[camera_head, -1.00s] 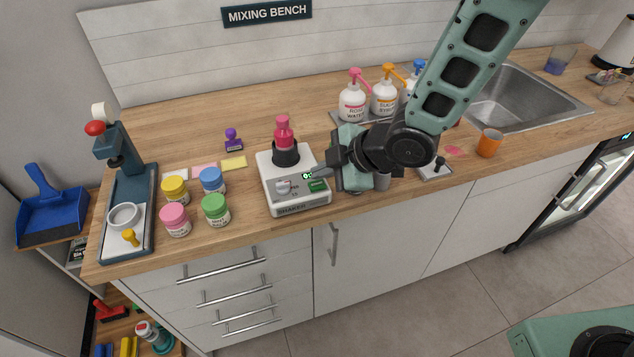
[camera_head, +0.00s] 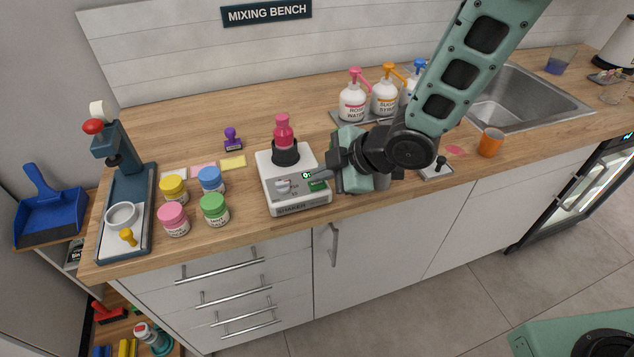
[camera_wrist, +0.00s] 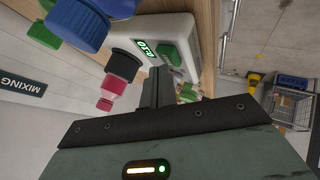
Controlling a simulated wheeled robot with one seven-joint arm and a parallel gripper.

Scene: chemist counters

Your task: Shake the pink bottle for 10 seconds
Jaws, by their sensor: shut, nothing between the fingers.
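The pink bottle (camera_head: 284,131) stands upright in the black holder (camera_head: 286,153) on top of the white shaker (camera_head: 296,208). In the wrist view the pink bottle (camera_wrist: 112,88) sticks out of the black holder (camera_wrist: 123,65), beside a lit green display (camera_wrist: 147,48) that seems to read 0:10. My gripper (camera_head: 314,175) is shut and empty, its fingers reaching in from the right over the shaker's front panel. The fingertips (camera_wrist: 158,75) are close to the green button (camera_wrist: 170,52); I cannot tell whether they touch it.
Yellow, blue, pink and green lidded jars (camera_head: 214,209) stand left of the shaker. A purple stamp (camera_head: 233,139) is behind them. Pump bottles (camera_head: 352,103) stand behind my arm. An orange cup (camera_head: 491,142) is at the right, before the sink (camera_head: 520,95).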

